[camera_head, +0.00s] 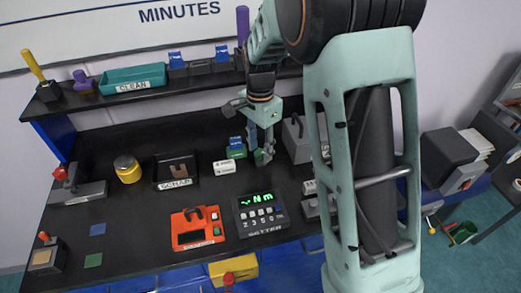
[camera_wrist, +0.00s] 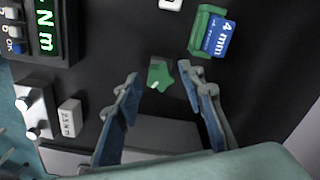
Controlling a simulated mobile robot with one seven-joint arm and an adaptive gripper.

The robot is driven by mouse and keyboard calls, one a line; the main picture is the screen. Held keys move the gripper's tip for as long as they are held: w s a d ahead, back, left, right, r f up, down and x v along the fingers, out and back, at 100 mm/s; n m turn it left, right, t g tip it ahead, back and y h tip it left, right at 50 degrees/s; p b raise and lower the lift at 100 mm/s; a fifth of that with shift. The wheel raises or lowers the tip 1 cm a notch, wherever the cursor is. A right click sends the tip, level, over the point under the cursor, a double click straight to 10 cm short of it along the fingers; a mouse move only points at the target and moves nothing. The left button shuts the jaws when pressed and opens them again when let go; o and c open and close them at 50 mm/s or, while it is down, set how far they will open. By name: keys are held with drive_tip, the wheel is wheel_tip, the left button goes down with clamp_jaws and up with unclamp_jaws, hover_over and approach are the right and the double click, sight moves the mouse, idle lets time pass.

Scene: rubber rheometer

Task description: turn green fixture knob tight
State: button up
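The green knob (camera_wrist: 160,74) shows in the wrist view as a small star-like shape with a paler, grey-green part at its upper edge. My gripper (camera_head: 264,157) reaches down over the bench in the head view, where its fingers mostly hide the knob. In the wrist view my gripper is open, with one blue-padded finger on each side of the knob. Dark gaps show between the knob and both fingertips. I cannot tell how far above the knob the fingertips are.
A green holder (camera_wrist: 199,30) with a blue "4 mm" card (camera_wrist: 221,38) stands close to the right finger. A display box (camera_head: 259,214) with green letters and an orange device (camera_head: 199,228) stand toward the front. A grey machine (camera_head: 297,138) is just right of my gripper.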

drive_tip(key=n, duration=0.6)
drive_tip(key=shift+n+b, duration=0.35)
drive_tip(key=shift+n, duration=0.05)
drive_tip(key=n, duration=0.6)
drive_tip(key=shift+c, duration=0.6)
clamp_jaws()
drive_tip(key=m, duration=0.4)
drive_tip(key=shift+m, duration=0.3)
drive_tip(key=m, duration=0.4)
drive_tip(key=shift+m, duration=0.4)
